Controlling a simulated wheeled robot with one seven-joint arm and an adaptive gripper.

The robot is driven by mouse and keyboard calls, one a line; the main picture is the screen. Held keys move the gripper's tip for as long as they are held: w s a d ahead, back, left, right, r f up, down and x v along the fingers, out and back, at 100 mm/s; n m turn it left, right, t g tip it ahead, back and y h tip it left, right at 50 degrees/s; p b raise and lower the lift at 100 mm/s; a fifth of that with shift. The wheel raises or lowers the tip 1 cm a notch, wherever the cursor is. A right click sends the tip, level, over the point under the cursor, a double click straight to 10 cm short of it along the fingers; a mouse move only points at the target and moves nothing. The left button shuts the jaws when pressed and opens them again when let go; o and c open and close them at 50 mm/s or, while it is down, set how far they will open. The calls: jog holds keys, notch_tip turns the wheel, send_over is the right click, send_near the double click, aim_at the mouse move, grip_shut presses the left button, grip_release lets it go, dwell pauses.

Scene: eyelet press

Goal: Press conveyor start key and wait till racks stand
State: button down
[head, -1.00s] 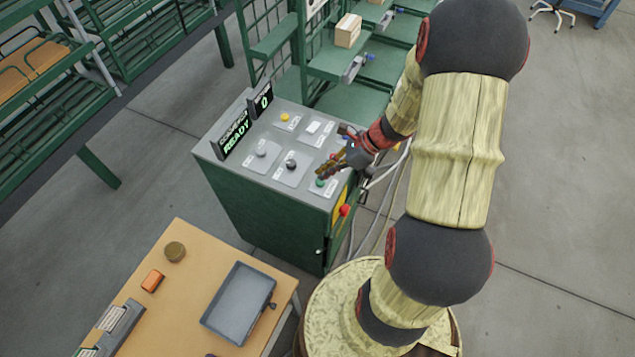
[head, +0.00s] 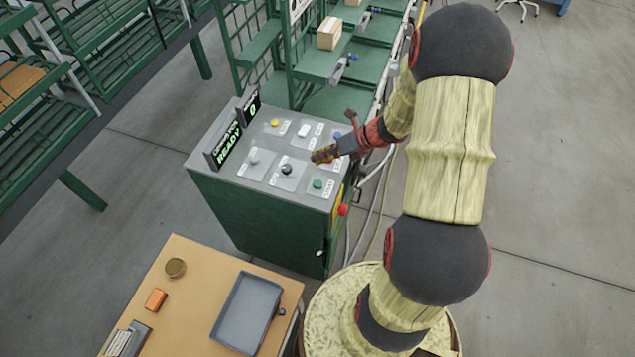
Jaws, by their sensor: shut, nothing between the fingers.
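The green control cabinet (head: 255,222) stands left of my arm in the head view, with a grey panel on top. The panel carries several keys: a yellow key (head: 274,123), a white key (head: 304,130), a pale grey key (head: 254,155), a black key (head: 287,169), a green key (head: 318,184) and a blue one (head: 337,136). Their labels are too small to read. One display (head: 227,146) reads READY and another (head: 252,108) shows 0. My gripper (head: 316,157) is shut and empty over the panel, between the white and green keys; contact cannot be told.
A red button (head: 343,210) sits on the cabinet's side. Green racks (head: 300,92) stand behind, one shelf holding a cardboard box (head: 329,33). A wooden table (head: 195,300) in front holds a grey tray (head: 245,335), an orange block (head: 156,299) and a round tin (head: 176,267).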

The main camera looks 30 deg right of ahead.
jog(key=shift+f, duration=0.1)
jog(key=b, duration=0.7)
send_over(319, 181)
notch_tip(319, 181, down, 7)
jog(key=shift+f, duration=0.2)
jog(key=shift+f+b, duration=0.3)
jog(key=shift+f, duration=0.3)
jog(key=shift+f, duration=0.1)
dwell(0.4)
jog(key=shift+f, duration=0.35)
